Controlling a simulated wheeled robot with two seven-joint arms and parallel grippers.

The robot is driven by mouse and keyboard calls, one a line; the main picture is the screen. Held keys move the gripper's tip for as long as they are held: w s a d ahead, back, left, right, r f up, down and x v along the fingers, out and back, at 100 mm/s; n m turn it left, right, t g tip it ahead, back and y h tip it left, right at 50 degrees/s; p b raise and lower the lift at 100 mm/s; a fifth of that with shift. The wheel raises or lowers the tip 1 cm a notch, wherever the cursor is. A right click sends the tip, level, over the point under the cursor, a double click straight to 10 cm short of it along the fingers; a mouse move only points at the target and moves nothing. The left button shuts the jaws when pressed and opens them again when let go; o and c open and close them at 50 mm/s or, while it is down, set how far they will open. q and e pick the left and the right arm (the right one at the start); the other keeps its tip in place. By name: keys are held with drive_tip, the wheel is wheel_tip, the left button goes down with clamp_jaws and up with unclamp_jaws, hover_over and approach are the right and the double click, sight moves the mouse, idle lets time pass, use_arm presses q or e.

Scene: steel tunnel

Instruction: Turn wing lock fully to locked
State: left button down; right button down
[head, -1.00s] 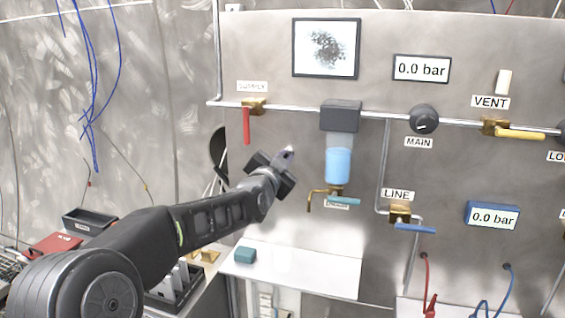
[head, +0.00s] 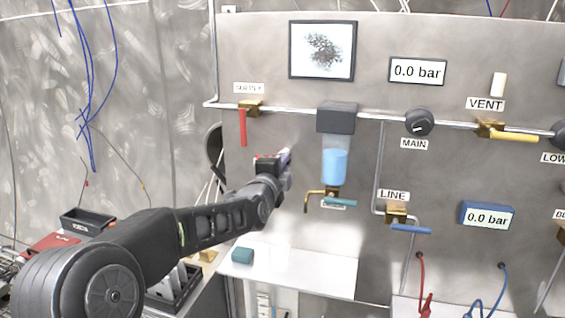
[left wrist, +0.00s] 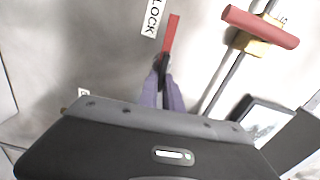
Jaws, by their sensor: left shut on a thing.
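The wing lock (left wrist: 170,36) shows in the left wrist view as a narrow red bar with a dark part at its lower end, beside a white label (left wrist: 152,18) reading LOCK. My left gripper (left wrist: 161,82) has its two purple-grey fingers closed around the dark lower end, and the red bar sticks out beyond the fingertips. In the head view my left gripper (head: 284,158) is against the panel, left of the blue-filled bowl. It hides most of the lock there, with only a bit of red (head: 265,160) showing. My right gripper is not seen.
The red-handled SUPPLY valve (head: 243,126) is above my left gripper; its handle (left wrist: 262,27) is close by in the wrist view. The filter bowl (head: 335,165) is just to the right. A white shelf (head: 300,275) with a teal block (head: 243,255) is below.

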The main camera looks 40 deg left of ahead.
use_arm(q)
drive_tip(key=shift+f+m, duration=0.15)
drive_tip(key=shift+m, duration=0.45)
drive_tip(key=c, duration=1.5)
unclamp_jaws()
drive_tip(key=b+v, duration=0.2)
drive_tip(key=v, duration=0.5)
drive_tip(key=shift+s+d, duration=0.15)
drive_tip(key=shift+s, duration=0.2)
